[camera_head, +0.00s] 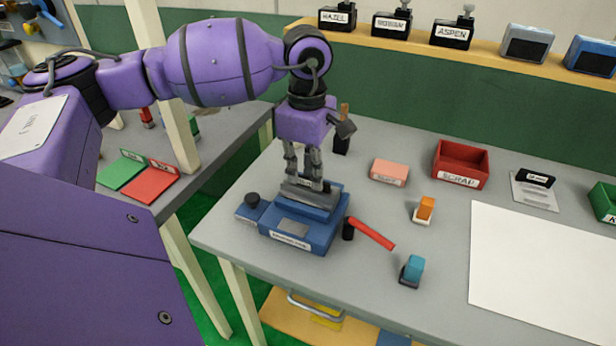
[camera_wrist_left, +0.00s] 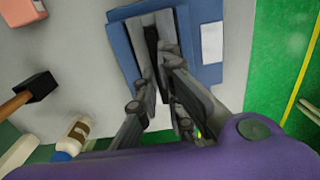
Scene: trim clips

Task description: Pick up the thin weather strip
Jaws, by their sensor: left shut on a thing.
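My left gripper (camera_head: 304,182) points straight down over the blue fixture (camera_head: 303,236) near the left end of the grey bench. Its fingers are close together at the fixture's grey top bars. In the left wrist view the fingertips (camera_wrist_left: 158,72) reach to a narrow dark strip (camera_wrist_left: 151,40) between the grey bars of the blue fixture (camera_wrist_left: 118,42). This looks like the thin weather strip, with the gripper shut on it. The strip is hard to make out in the head view. Whether it is clear of the fixture cannot be told. My right gripper is not in view.
A red-handled tool (camera_head: 372,234) lies just right of the fixture. A teal piece (camera_head: 413,267), an orange piece (camera_head: 426,208), a pink block (camera_head: 389,170) and a red scrap bin (camera_head: 460,166) stand further right. A white sheet (camera_head: 545,270) covers the bench's right part.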

